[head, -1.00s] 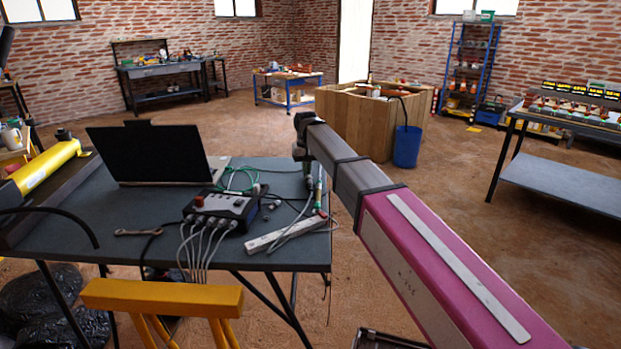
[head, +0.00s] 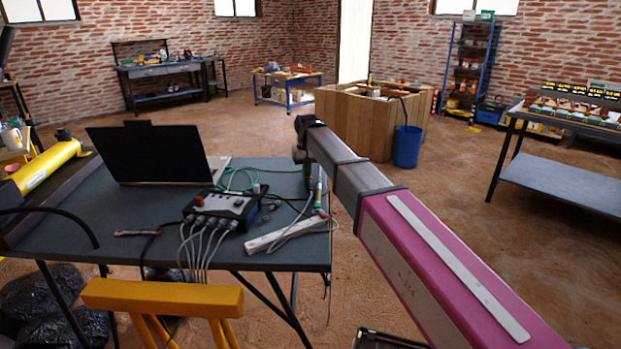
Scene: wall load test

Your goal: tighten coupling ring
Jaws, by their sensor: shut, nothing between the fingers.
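My arm reaches from the lower right to the right edge of the near grey table (head: 120,225). Its end bends down there, and my gripper (head: 309,182) is small and dark, shut with nothing held. A green and white cable piece (head: 318,198) is close beside it; I cannot tell whether they touch. A yellow cylinder (head: 45,167) with a dark fitting (head: 63,135) at its upper end lies at the table's left side, well away from my gripper. I cannot make out the coupling ring with certainty.
The table holds an open laptop (head: 150,155), a control box (head: 222,207) with grey cables, a wrench (head: 138,233) and a white power strip (head: 284,234). A yellow trestle (head: 162,297) stands in front. A wooden crate (head: 350,125) and blue bin (head: 407,147) stand behind.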

